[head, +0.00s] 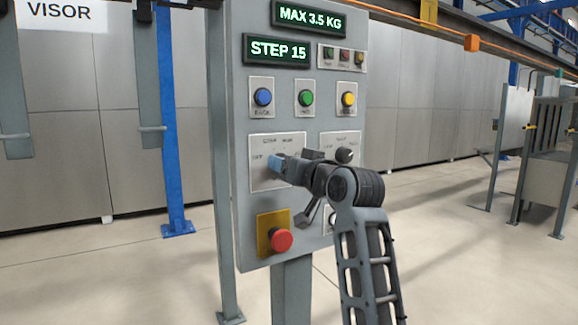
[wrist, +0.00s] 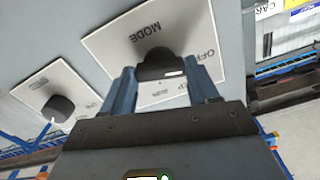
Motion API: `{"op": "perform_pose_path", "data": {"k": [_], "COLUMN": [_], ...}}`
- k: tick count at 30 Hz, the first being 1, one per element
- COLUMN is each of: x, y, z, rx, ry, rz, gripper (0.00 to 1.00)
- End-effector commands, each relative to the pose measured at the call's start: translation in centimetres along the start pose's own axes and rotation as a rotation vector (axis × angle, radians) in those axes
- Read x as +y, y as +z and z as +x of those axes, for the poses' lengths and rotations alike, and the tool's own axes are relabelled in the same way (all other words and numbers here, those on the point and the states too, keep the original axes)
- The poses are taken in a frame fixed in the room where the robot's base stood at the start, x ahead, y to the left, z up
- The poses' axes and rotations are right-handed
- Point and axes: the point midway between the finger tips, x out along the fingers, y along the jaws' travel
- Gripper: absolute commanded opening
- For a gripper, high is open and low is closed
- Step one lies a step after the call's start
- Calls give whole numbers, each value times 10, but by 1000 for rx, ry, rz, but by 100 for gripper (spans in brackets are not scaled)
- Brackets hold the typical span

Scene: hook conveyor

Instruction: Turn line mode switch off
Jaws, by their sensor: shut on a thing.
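The line mode switch is a black knob (wrist: 160,63) on a pale plate (wrist: 105,45) lettered "MODE" and "OFF" in the wrist view. My gripper (wrist: 163,74) has its two blue fingers on either side of the knob and is shut on it. In the head view the plate (head: 262,181) is on the grey control panel, left of centre. My gripper (head: 275,164) reaches it from the right. The knob is hidden there by my gripper, and I cannot tell which position it points to.
A second black knob (head: 345,155) sits on the plate to the right; it also shows in the wrist view (wrist: 58,108). Blue (head: 263,97), green (head: 306,98) and yellow (head: 348,99) buttons are above. A red emergency button (head: 281,240) is below. Open floor lies right of the panel.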

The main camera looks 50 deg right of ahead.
Motion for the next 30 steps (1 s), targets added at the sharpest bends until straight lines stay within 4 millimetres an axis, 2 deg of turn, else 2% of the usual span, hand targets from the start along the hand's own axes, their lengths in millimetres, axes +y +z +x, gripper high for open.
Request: {"op": "perform_pose_path", "data": {"k": [1,9,16,19,30], "x": [1,0,0,0,1], "y": [2,1,0,1,2], "z": [0,0,-1,-7,-63], "rx": [-6,-2,-1,1,-1], "ry": [2,1,1,1,1], "rz": [-2,-1,0,-1,0], "gripper": [60,85,85,85,85]}}
